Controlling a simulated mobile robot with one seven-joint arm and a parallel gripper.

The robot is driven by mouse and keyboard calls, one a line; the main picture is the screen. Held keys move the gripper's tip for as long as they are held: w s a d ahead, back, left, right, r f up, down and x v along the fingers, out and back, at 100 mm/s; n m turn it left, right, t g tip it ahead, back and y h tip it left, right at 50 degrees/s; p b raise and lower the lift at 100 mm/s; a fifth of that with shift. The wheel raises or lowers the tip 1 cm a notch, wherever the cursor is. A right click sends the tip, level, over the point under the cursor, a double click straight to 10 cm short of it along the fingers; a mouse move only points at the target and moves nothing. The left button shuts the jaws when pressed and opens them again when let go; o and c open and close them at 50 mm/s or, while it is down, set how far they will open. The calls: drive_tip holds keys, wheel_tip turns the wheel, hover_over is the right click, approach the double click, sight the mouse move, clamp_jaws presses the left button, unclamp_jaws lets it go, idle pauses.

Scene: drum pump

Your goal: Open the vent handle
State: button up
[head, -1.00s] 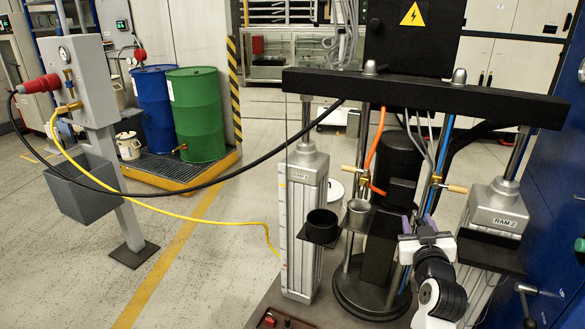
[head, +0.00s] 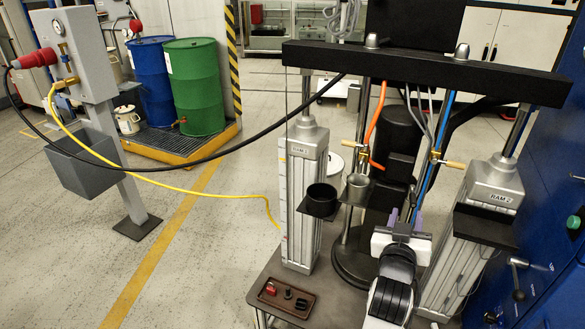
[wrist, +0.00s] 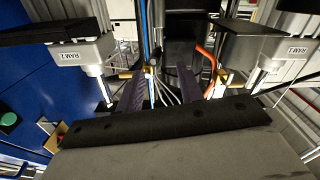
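Two small brass valves with tan handles sit on the pump's lines: a left one (head: 371,164) by the orange hose and a right one (head: 454,164) by the blue hose. A lever with a black knob (head: 518,294) is on the blue cabinet at lower right. None is labelled, so I cannot tell which is the vent handle. My gripper appears apart from all of them.
The black crossbeam (head: 420,70) spans above RAM 1 (head: 303,195) and the right ram (head: 490,185). A brown tray (head: 275,303) lies at front left. Hoses hang behind.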

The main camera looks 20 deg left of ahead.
drive_tip(key=s, duration=0.6)
drive_tip(key=s+a+r+n+t+y+b, duration=0.1)
drive_tip(key=s+a+r+n+t+y, duration=0.1)
drive_tip(key=a+r+y, duration=0.4)
drive_tip(key=s+a+r+n+t+y+b, duration=0.1)
drive_tip(key=s+a+r+n+y, duration=0.3)
drive_tip(key=a+r, duration=0.7)
drive_tip(key=s+a+t+y, duration=0.1)
drive_tip(key=s+a+y, duration=0.1)
drive_tip(key=a+y, duration=0.1)
drive_tip(key=shift+a+b, duration=0.4)
drive_tip(key=shift+r, duration=0.1)
